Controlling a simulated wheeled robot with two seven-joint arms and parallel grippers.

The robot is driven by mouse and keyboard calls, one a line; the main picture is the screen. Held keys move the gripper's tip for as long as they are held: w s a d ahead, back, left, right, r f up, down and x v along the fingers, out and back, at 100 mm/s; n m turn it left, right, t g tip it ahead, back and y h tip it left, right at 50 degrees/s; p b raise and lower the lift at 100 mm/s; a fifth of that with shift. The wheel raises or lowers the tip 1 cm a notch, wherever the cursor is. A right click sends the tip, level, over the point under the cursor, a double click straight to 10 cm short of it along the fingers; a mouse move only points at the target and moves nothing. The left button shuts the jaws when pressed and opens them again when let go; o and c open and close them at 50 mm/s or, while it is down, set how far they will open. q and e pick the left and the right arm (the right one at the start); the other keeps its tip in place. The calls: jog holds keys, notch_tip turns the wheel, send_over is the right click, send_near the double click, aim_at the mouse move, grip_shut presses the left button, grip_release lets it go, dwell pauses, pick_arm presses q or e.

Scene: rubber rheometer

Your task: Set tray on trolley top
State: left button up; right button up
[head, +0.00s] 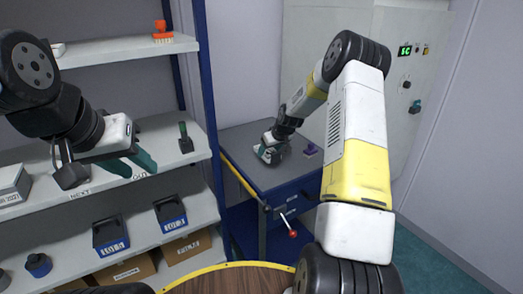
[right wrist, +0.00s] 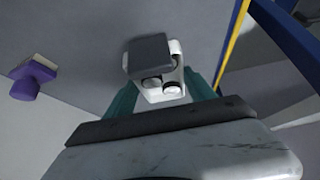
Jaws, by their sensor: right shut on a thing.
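My right gripper (head: 270,152) is low over the grey top of the trolley (head: 245,140) in the head view. In the right wrist view its teal fingers (right wrist: 162,92) are shut on a small white tray (right wrist: 150,97). The tray carries a dark grey block (right wrist: 149,53) and small round parts. The gripper mostly hides the tray in the head view. I cannot tell whether the tray touches the top. My left gripper (head: 132,166) is in front of the shelves, open and empty, its teal fingers apart.
A purple-handled object (head: 310,150) stands on the trolley top, right of my right gripper; it also shows in the right wrist view (right wrist: 30,80). A shelf rack (head: 150,130) with bins stands left. A red-knobbed lever (head: 291,230) sticks out in front. A grey cabinet (head: 395,70) stands behind.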

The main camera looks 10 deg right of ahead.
jog(key=shift+w+d+f, duration=0.1)
jog(key=shift+w+d, duration=0.35)
jog(key=shift+d, duration=0.05)
jog(key=shift+a+f, duration=0.1)
jog(key=shift+f, duration=1.6)
jog(key=o, duration=1.5)
jog(key=shift+f, duration=0.1)
jog(key=shift+o, duration=0.2)
